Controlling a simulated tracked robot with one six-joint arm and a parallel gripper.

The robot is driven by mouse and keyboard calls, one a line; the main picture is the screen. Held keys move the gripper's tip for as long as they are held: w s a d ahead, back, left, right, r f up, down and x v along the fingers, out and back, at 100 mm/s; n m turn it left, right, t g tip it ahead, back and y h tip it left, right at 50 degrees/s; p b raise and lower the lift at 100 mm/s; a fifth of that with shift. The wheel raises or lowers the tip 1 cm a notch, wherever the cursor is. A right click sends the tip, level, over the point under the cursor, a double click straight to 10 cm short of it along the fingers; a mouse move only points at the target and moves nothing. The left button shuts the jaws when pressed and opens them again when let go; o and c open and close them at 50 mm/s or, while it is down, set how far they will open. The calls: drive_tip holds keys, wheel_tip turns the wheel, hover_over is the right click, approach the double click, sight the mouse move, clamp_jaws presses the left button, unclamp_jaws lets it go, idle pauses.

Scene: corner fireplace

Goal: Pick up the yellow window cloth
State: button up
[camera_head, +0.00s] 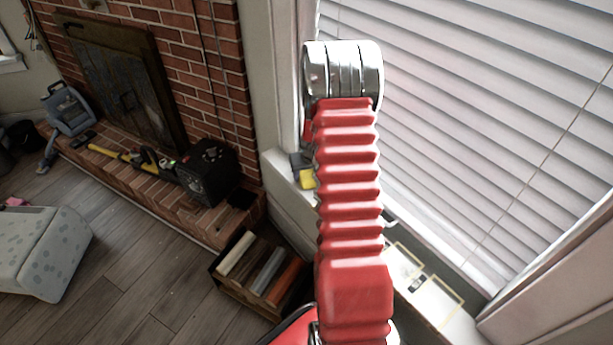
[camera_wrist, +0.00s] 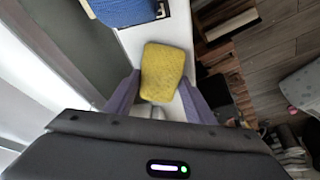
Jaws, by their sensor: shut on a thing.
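The yellow window cloth (camera_wrist: 162,72) is a folded, textured piece in the wrist view. My gripper (camera_wrist: 160,95) is shut on it, with one purple finger at its left side and one at its right. The cloth is over the white window sill (camera_wrist: 135,45); I cannot tell whether it touches the sill. In the head view a yellow patch of the cloth (camera_head: 307,179) shows just left of my red arm.
A blue item (camera_wrist: 122,10) lies on the sill beyond the cloth. Window blinds (camera_head: 480,110) rise beside the sill. Below is a wooden crate with rolls (camera_head: 222,285). A black box (camera_head: 209,172) stands on the brick hearth (camera_head: 190,222). The wooden floor (camera_head: 130,270) has free room.

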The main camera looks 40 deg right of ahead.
sight(306, 174)
drive_tip(key=c, duration=0.4)
drive_tip(key=shift+o, duration=0.2)
drive_tip(key=shift+r, duration=0.1)
wheel_tip(306, 174, up, 10)
idle(0.6)
drive_tip(key=o, duration=0.6)
drive_tip(key=c, duration=0.4)
drive_tip(key=shift+a, duration=0.1)
